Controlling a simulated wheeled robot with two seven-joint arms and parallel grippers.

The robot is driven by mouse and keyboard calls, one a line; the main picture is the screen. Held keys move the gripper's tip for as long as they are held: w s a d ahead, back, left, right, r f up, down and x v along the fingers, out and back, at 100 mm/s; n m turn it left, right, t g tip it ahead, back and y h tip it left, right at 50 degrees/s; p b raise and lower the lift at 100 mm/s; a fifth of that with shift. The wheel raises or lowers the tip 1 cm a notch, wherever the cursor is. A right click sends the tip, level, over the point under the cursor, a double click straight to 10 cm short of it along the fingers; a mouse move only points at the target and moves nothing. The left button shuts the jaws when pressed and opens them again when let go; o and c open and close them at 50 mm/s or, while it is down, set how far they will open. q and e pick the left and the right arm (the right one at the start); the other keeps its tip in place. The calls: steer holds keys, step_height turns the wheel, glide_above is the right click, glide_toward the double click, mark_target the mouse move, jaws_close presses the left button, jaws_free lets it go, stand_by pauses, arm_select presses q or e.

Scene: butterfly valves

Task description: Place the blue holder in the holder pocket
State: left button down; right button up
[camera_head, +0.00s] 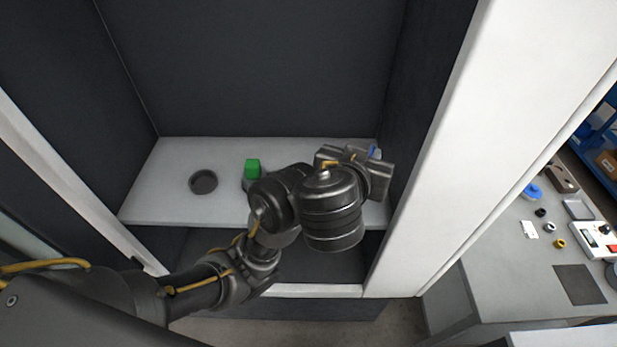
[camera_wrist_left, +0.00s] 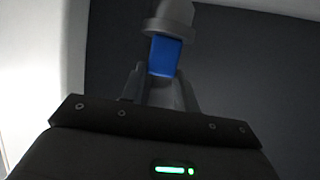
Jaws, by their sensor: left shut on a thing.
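My left gripper (camera_head: 376,158) is over the right end of the shelf, mostly hidden behind my own wrist. In the left wrist view, my left gripper (camera_wrist_left: 163,85) is shut on the blue holder (camera_wrist_left: 165,56). A grey rounded part (camera_wrist_left: 170,17) shows at the far end of the blue holder. In the head view only a small bit of the blue holder (camera_head: 372,151) shows. A round dark recess or dish (camera_head: 203,182) is on the left of the shelf; I cannot tell whether it is the holder pocket. My right gripper is not in view.
The pale shelf (camera_head: 160,205) lies inside a dark-walled cabinet. A green block (camera_head: 253,168) stands mid-shelf on a grey base partly hidden by my arm. The cabinet's white side post (camera_head: 450,150) is close to the right. A bench (camera_head: 480,270) with several small parts stands outside.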

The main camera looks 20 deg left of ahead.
arm_select(q)
steer(key=w+a+f+b, duration=0.6)
steer(key=a+f, duration=0.2)
steer(key=a, duration=0.3)
steer(key=shift+f, duration=0.35)
steer(key=f+b, duration=0.3)
steer(key=f, duration=0.1)
steer(key=shift+w+a+f, duration=0.1)
steer(key=shift+w+a, duration=0.1)
steer(key=shift+a, duration=0.15)
